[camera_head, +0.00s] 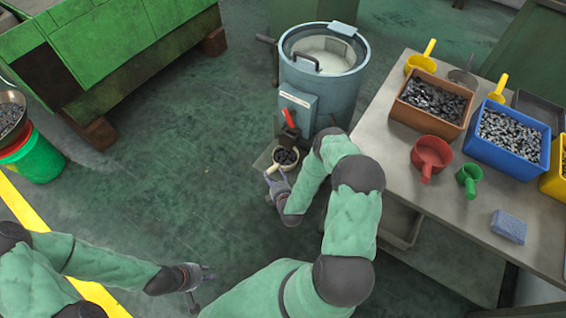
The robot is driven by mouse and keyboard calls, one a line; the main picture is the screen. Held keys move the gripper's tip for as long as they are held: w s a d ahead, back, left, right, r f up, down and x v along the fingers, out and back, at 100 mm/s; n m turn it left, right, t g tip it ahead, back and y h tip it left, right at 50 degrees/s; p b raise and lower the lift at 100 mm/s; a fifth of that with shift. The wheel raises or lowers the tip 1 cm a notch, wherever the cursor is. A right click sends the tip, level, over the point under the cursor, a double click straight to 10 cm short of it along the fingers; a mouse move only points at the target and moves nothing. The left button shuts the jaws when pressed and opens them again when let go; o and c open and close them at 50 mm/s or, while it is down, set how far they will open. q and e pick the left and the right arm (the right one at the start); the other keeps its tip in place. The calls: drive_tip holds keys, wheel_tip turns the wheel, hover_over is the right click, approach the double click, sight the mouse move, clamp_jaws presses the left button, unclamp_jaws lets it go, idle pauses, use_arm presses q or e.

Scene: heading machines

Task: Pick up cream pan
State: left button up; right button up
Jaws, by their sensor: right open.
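The cream pan (286,168) holds dark small parts and sits on a small ledge at the foot of the blue-grey cylindrical machine, under its red-handled spout. My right gripper (277,175) is open just in front of the pan, its fingers apart and pointing toward it. The pan's handle seems to reach toward these fingers; I cannot tell whether they touch it. My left gripper (206,289) is low over the green floor at the lower middle, empty, with its fingers apart.
The blue-grey machine (322,95) rises behind the pan. On the right, a grey table (450,205) bears a brown bin (432,121), a blue bin (502,167), a red pan (428,156), a green scoop (468,179) and a blue sponge (508,227). Open floor lies left.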

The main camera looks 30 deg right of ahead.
sight(272, 171)
drive_tip(key=b+x, duration=0.2)
drive_tip(key=x, duration=0.2)
drive_tip(key=shift+w+d, duration=0.25)
drive_tip(key=shift+w, duration=0.05)
drive_tip(key=shift+w+d+b, duration=0.15)
drive_tip(key=shift+w+b, duration=0.2)
clamp_jaws()
